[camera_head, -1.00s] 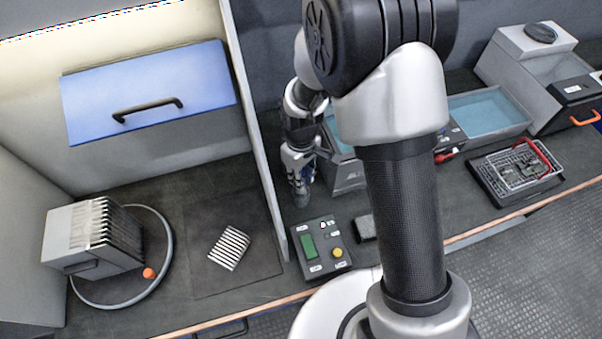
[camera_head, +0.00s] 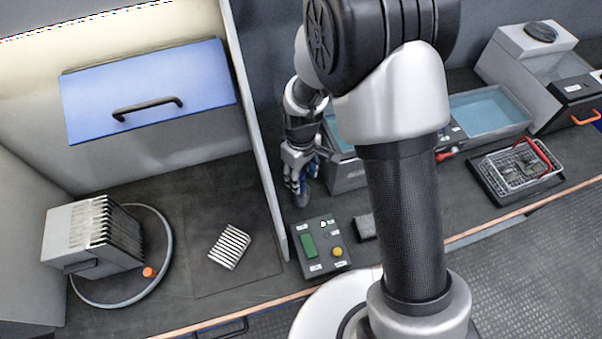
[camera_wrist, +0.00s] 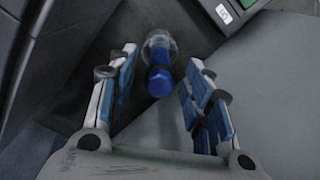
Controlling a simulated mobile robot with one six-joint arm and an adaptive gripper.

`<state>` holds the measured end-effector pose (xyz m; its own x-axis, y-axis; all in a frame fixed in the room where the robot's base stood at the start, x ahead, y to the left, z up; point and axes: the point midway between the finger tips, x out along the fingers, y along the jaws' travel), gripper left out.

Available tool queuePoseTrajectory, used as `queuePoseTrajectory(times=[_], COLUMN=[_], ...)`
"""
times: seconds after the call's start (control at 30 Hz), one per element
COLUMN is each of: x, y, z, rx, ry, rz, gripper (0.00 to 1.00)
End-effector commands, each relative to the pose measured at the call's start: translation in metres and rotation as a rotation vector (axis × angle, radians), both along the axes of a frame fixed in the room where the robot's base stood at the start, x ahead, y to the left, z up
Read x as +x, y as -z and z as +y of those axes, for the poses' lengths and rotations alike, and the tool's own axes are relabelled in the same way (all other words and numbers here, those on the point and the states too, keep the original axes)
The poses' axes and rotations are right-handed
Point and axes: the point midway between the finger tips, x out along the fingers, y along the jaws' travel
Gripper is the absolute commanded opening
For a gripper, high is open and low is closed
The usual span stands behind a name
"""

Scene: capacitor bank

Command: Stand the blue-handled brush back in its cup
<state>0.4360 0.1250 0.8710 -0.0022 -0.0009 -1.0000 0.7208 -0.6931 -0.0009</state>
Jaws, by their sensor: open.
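In the wrist view the brush's blue handle (camera_wrist: 160,80) shows end-on between my finger pads, with a gap on each side. Behind it is a pale grey rounded shape that looks like the cup (camera_wrist: 158,41). The handle overlaps this shape, and the bristles are hidden. My gripper (camera_wrist: 160,62) is open around the handle. In the head view my gripper (camera_head: 296,182) points down beside the divider panel. A small grey rounded thing (camera_head: 303,196), probably the cup, shows by the fingertips.
A control box (camera_head: 321,247) with a green screen and yellow button stands in front of my gripper. The divider panel (camera_head: 257,140) is close on the left. Water-filled basins (camera_head: 488,112) and a wire basket (camera_head: 520,166) are to the right.

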Motion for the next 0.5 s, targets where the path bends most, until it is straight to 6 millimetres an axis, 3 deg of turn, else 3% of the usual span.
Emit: queuePoseTrajectory(times=[0.17,0.5], x=[0.001,0.001], y=[-0.024,-0.094], z=[0.000,0.000], rx=[0.002,0.002], ry=[0.000,0.000], rz=[-0.006,-0.006], gripper=[0.46,0.46])
